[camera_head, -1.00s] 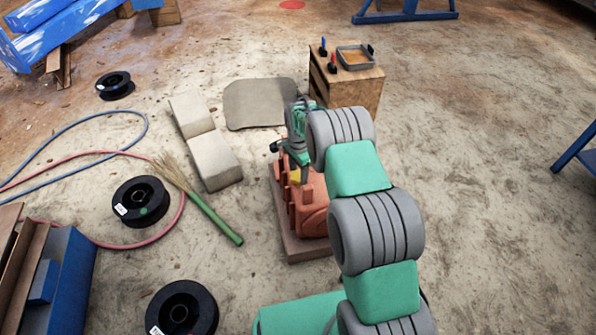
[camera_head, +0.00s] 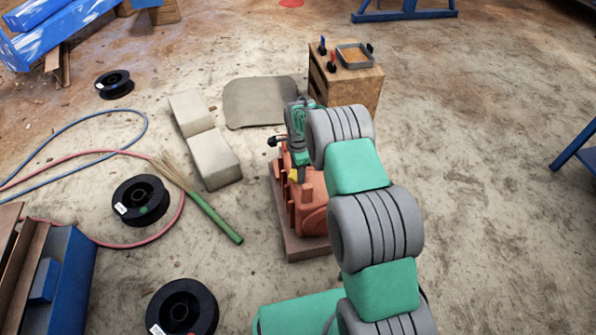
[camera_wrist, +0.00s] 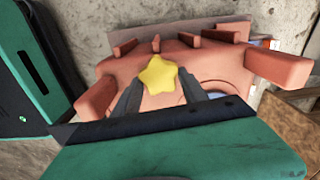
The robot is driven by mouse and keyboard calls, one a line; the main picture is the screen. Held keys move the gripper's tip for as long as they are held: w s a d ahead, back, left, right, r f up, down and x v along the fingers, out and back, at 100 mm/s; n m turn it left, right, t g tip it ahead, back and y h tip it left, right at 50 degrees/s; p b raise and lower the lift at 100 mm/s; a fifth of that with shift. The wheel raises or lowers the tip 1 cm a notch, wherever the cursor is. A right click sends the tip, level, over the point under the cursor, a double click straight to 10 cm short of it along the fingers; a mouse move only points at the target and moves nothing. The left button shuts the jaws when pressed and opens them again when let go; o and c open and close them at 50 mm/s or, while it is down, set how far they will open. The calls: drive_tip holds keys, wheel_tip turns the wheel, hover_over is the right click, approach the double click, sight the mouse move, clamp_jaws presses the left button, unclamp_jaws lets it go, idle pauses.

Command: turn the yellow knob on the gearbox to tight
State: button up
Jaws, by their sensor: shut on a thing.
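The yellow star-shaped knob (camera_wrist: 159,74) sits on top of the orange-red gearbox in the wrist view. In the head view a small part of the knob (camera_head: 293,176) shows below my gripper. My gripper (camera_wrist: 158,88) has its two dark fingers on either side of the knob and is shut on it. The gearbox (camera_head: 312,212) stands on a brown base plate (camera_head: 305,247), and my arm hides its right and far side in the head view. Any tight marking on the gearbox cannot be made out.
A wooden crate (camera_head: 352,92) with a tray (camera_head: 354,55) stands behind. Pale blocks (camera_head: 214,160), a green-handled broom (camera_head: 215,217) and black spools (camera_head: 141,201) lie to the left. Blue and red hoses (camera_head: 100,155) cross the floor at left.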

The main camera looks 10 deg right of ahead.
drive_tip(key=o, duration=1.4)
drive_tip(key=shift+c, duration=0.2)
wheel_tip(320, 180, up, 8)
drive_tip(key=shift+f+p, duration=0.1)
drive_tip(key=shift+p, duration=1.1)
drive_tip(key=s+r+n+t+p, duration=0.1)
drive_tip(key=s+r+n+p, duration=0.3)
drive_tip(key=r, duration=0.7)
drive_tip(key=s+r+n+p, duration=0.1)
drive_tip(key=s+r+p, duration=0.2)
drive_tip(key=r+p, duration=0.55)
drive_tip(key=s+r+n+t+p, duration=0.1)
drive_tip(key=s+r+n+p, duration=0.2)
drive_tip(key=r, duration=1.1)
drive_tip(key=s+r+n+t+p, duration=0.1)
drive_tip(key=s+r+n+p, duration=0.8)
drive_tip(key=s+r+p, duration=0.4)
drive_tip(key=s+r, duration=0.4)
drive_tip(key=s, duration=0.2)
drive_tip(key=shift+a+r, duration=0.25)
drive_tip(key=shift+a, duration=0.15)
